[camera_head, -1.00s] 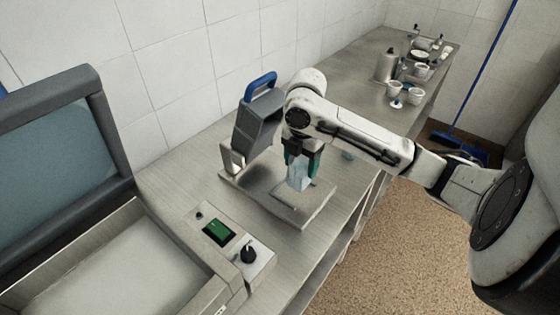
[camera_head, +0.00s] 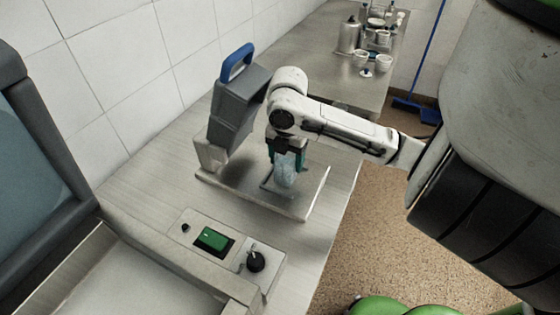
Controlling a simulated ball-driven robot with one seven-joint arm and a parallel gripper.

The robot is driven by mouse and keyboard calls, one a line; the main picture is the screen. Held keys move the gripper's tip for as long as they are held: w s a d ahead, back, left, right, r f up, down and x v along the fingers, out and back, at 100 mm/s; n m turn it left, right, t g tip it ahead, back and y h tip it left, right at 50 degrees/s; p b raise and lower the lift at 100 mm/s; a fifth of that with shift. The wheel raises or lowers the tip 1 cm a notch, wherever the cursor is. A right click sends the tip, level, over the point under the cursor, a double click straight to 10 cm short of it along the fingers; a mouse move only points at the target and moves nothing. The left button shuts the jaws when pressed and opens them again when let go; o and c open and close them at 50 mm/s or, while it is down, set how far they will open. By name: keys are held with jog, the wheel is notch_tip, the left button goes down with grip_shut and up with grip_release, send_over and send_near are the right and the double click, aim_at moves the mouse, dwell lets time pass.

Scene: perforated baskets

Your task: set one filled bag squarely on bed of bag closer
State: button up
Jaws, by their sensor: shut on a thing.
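The bag closer (camera_head: 238,105) stands on the metal bench, a grey head with a blue handle raised and tilted over a flat bed (camera_head: 312,201). My gripper (camera_head: 286,163), with dark and teal fingers, points down over the bed. It is shut on a pale bluish, translucent filled bag (camera_head: 286,175). The bag hangs upright at or just above the bed's raised inner plate. I cannot tell whether its bottom touches the plate. The fingers hide the bag's top.
A machine with a green switch and black knob (camera_head: 255,261) fills the lower left, its lid (camera_head: 38,160) raised. A metal canister (camera_head: 349,36) and several white cups stand on the far bench. A blue-handled broom (camera_head: 433,60) leans at the back right.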

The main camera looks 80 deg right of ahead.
jog(key=shift+f, duration=0.15)
jog(key=o, duration=1.2)
jog(key=shift+c, duration=0.2)
notch_tip(320, 180, up, 12)
jog(key=shift+r+p, duration=0.25)
jog(key=shift+p, duration=0.1)
